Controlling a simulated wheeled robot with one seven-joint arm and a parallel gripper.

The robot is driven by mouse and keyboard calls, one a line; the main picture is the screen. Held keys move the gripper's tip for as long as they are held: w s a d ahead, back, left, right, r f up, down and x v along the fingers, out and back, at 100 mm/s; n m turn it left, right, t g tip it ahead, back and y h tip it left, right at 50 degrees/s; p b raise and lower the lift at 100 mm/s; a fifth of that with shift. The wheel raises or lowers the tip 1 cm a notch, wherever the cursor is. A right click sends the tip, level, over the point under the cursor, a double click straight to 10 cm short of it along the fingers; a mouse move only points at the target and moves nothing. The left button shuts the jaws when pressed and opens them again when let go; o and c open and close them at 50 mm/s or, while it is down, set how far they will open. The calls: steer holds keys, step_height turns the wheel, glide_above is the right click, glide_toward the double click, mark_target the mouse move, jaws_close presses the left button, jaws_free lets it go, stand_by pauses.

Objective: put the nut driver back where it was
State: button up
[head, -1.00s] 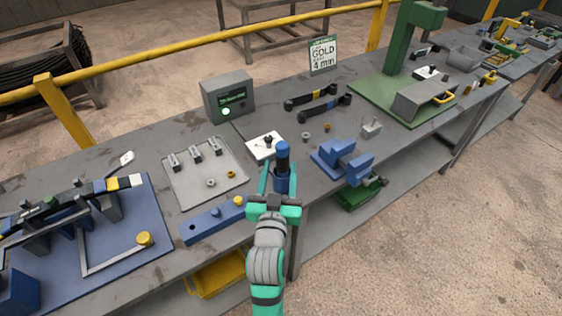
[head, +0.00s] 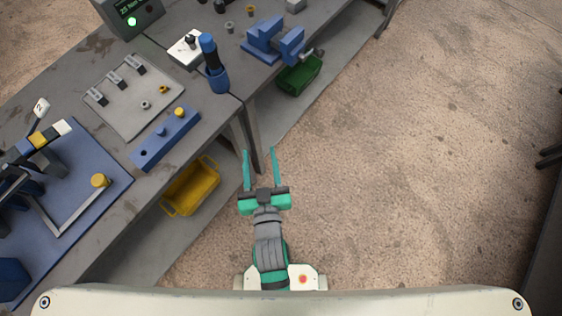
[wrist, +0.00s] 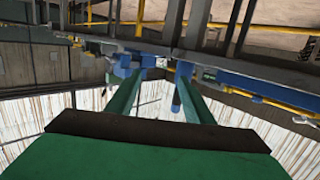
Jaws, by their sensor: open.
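The nut driver (head: 209,48), with a blue top and a dark lower part, stands in a blue cup-like holder (head: 218,81) near the front edge of the grey workbench. Its lower end is hidden inside the holder. My gripper (head: 260,153) is open and empty, over the floor in front of the bench and apart from the holder. In the wrist view the two green fingers (wrist: 160,100) are spread. Blue shapes show beyond them, but I cannot tell which is the nut driver.
Left of the holder are a blue block (head: 165,140) with a yellow knob and a grey tray (head: 120,112) of small parts. A blue vise (head: 272,42) stands to the right. Yellow (head: 192,187) and green (head: 300,75) bins sit below. Floor at right is clear.

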steer(key=s+d+m+h, duration=0.1)
steer(key=s+d, duration=0.2)
steer(key=s, duration=0.6)
steer(key=s+d+h, duration=0.1)
steer(key=s+d, duration=0.1)
steer(key=s, duration=0.7)
steer(key=shift+d+f+m+g, duration=0.4)
